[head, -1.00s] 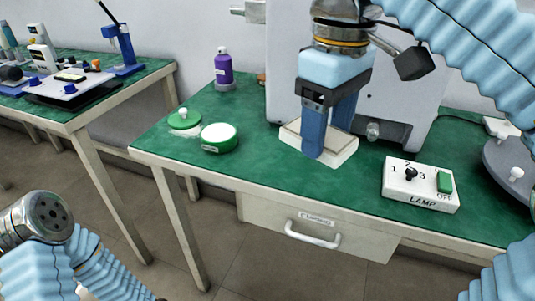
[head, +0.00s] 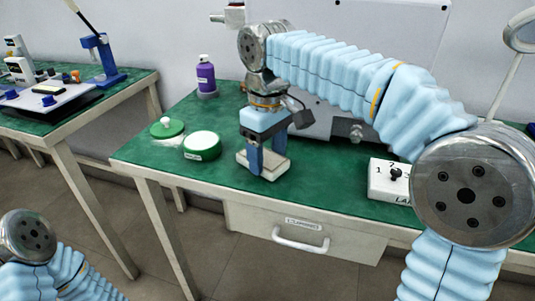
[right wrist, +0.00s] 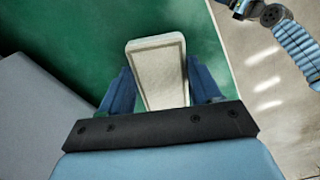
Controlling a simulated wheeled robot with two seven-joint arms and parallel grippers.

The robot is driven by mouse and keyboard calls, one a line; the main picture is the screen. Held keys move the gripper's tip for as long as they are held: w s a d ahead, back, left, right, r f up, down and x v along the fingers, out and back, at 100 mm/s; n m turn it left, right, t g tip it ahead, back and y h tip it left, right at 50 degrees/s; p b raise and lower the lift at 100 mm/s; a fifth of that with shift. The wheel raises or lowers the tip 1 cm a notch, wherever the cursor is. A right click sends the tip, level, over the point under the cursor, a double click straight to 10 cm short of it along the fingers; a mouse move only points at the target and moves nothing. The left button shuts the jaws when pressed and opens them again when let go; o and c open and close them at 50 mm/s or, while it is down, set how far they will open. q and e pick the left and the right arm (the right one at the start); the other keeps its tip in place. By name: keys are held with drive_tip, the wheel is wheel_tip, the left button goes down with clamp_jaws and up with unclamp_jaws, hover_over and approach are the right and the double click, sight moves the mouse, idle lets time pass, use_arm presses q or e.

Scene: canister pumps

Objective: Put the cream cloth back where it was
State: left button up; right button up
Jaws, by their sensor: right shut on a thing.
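The cream cloth (head: 278,168) is a flat, folded rectangular pad with a darker border line, seen whole in length in the right wrist view (right wrist: 158,70). My right gripper (head: 263,162) is shut on it, with one blue finger on each side; the fingers also show in the right wrist view (right wrist: 160,90). The cloth is low over the green bench top (head: 228,186), near its front edge; I cannot tell if it touches. My left gripper is out of view; only part of my left arm shows at lower left.
A round white dish with a green side (head: 202,146) is left of the cloth. A green lid with a white knob (head: 167,128) lies beyond it, by white powder. A purple bottle (head: 206,77) stands behind. The lamp switch box (head: 388,184) is to the right, partly behind my arm.

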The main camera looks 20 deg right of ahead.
sight(267, 158)
drive_tip(key=o, duration=0.9)
drive_tip(key=shift+f, duration=0.1)
drive_tip(key=shift+o, duration=0.2)
wheel_tip(267, 158, up, 12)
drive_tip(key=p, duration=0.2)
